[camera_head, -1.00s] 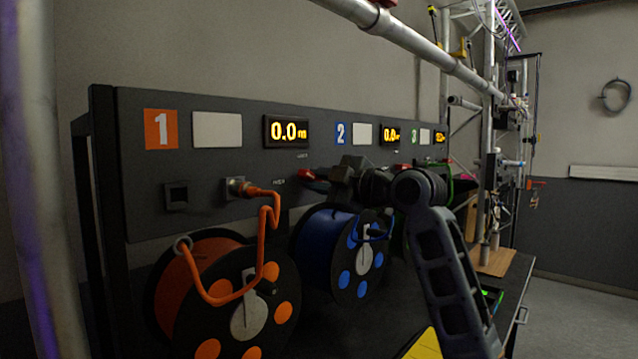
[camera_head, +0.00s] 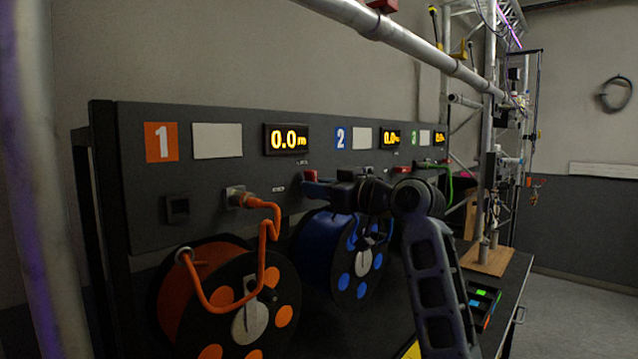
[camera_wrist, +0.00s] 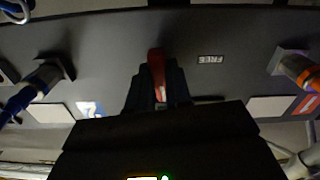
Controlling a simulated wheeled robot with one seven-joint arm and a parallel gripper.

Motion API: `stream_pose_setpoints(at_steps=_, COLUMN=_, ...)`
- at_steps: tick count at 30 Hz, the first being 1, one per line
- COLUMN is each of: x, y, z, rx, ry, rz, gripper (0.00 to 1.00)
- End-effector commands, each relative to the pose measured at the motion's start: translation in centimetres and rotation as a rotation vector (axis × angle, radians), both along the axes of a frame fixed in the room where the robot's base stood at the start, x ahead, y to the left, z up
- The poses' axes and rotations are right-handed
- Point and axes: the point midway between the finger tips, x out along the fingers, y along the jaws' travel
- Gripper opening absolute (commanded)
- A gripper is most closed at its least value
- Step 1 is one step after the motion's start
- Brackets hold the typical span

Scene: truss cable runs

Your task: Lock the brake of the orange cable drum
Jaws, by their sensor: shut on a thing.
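The orange cable drum (camera_head: 284,316) stands at the lower left in the head view, below panel section 1. Its orange cable (camera_head: 271,232) runs up to a socket on the panel. The red brake lever (camera_head: 310,177) is on the panel right of that socket. In the wrist view the red lever (camera_wrist: 156,62) stands between my dark fingertips, upright in line with the picture. The FREE label (camera_wrist: 210,58) is off to its side, upside down. My gripper (camera_head: 326,188) is shut on the lever and partly hides it. A second small label (camera_head: 302,162) above the lever is too blurred to read.
The blue drum (camera_head: 343,282) stands just below my gripper. Other red levers (camera_head: 402,169) and a green cable (camera_head: 447,176) are farther right. A metal pipe (camera_head: 400,35) crosses above the panel. The truss (camera_head: 490,150) stands at the right.

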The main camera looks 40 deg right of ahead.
Motion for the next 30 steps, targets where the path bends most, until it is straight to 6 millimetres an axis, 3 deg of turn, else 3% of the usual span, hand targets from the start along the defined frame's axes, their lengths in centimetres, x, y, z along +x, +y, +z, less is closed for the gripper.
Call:
stream_pose_setpoints(at_steps=9, x=0.04, y=0.02, z=-0.18, rx=0.129, ry=0.01, rz=0.0, gripper=0.0)
stream_pose_setpoints(at_steps=26, x=0.03, y=-0.01, z=-0.27, rx=0.158, ry=0.011, rz=0.0, gripper=0.0)
stream_pose_setpoints(at_steps=27, x=0.03, y=0.0, z=-0.27, rx=0.158, ry=0.011, rz=0.0, gripper=0.22)
stream_pose_setpoints(at_steps=30, x=0.02, y=0.0, z=-0.22, rx=0.157, ry=0.009, rz=0.001, gripper=0.32)
